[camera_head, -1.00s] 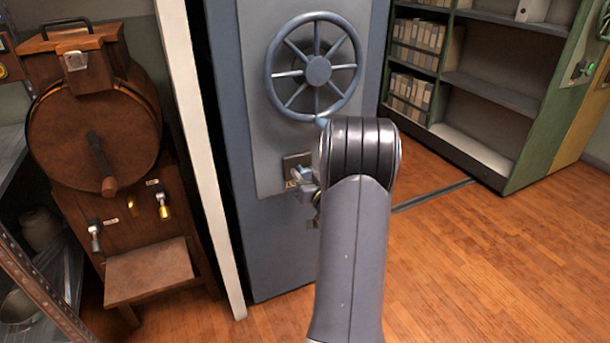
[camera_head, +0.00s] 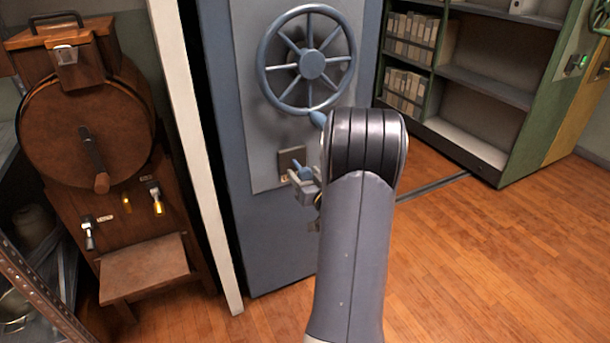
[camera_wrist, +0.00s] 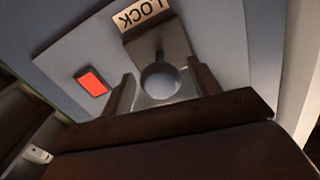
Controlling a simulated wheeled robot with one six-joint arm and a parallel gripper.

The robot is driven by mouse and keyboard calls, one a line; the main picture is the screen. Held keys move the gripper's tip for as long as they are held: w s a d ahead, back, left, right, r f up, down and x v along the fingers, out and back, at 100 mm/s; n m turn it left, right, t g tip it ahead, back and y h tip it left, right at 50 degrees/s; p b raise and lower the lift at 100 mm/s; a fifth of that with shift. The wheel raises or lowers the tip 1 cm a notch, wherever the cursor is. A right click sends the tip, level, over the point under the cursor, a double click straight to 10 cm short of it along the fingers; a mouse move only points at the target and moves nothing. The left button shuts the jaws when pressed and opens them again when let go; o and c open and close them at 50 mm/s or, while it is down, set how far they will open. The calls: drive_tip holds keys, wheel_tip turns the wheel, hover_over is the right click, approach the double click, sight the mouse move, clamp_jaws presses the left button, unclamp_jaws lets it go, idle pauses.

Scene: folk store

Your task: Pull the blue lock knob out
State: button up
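The blue lock knob (camera_head: 302,170) sticks out from a small square plate (camera_head: 290,158) on the grey-blue cabinet end panel, below the handwheel. In the wrist view the round knob (camera_wrist: 160,80) looks grey-blue and lies between my two fingertips. My gripper (camera_wrist: 163,87) is open, with a finger on each side of the knob and a visible gap to it. In the head view my gripper (camera_head: 305,187) is at the knob, partly hidden behind my arm. An upside-down LOCK label (camera_wrist: 140,14) is above the knob in the wrist view.
A spoked handwheel (camera_head: 312,64) is above the knob, with a blue handle (camera_head: 318,118) close to my arm. A red light (camera_wrist: 92,82) is beside the plate. A wooden drum machine (camera_head: 85,140) stands left. Wooden floor (camera_head: 480,250) is clear at right.

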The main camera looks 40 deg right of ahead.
sight(301, 169)
drive_tip(key=p+v, duration=0.2)
drive_tip(key=v, duration=0.8)
drive_tip(key=shift+s, duration=0.35)
drive_tip(key=shift+a, duration=0.15)
idle(0.4)
drive_tip(key=b+x, duration=0.1)
drive_tip(key=x, duration=1.3)
drive_tip(key=shift+b, duration=0.3)
